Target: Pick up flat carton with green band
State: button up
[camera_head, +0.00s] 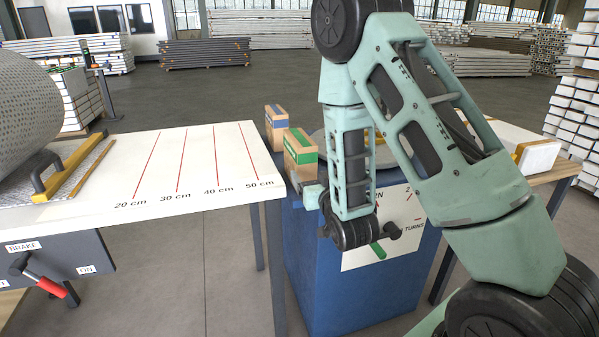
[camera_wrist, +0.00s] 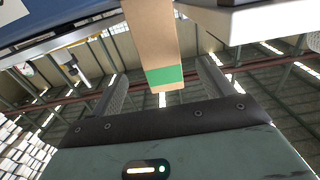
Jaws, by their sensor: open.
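The flat carton with the green band (camera_head: 301,150) is brown cardboard and stands at the left side of the blue cabinet's top. In the wrist view the carton (camera_wrist: 151,30) reaches down from the top edge, its green band towards my palm. My gripper (camera_wrist: 161,72) is open, with one finger on each side of the carton's banded end. Gaps show between the carton and both fingers. In the head view my arm's last links hang in front of the cabinet, beside and below the carton, and the fingers cannot be made out clearly.
A similar carton with a blue band (camera_head: 277,124) stands just behind. The blue cabinet (camera_head: 318,265) has a white panel with a green handle. A white table (camera_head: 150,160) with distance marks adjoins at left. A white block (camera_head: 540,157) lies on the right-hand table.

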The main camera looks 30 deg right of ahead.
aim_at(309, 166)
jog(key=shift+w+d+f+b, duration=0.2)
jog(key=shift+w+b, duration=0.3)
jog(key=shift+b, duration=0.9)
jog(key=shift+w+d+f+b, duration=0.15)
jog(key=shift+w+b, duration=0.35)
jog(key=shift+b, duration=0.85)
jog(key=shift+w+r+b, duration=0.2)
jog(key=shift+w+b, duration=0.15)
jog(key=shift+b, duration=0.4)
jog(key=shift+x, duration=3.7)
jog(key=shift+r, duration=0.1)
jog(key=c, duration=1.3)
notch_tip(309, 166, up, 10)
jog(key=p, duration=0.2)
jog(key=shift+r+p, duration=0.1)
jog(key=shift+p, duration=0.2)
jog(key=shift+c, duration=0.2)
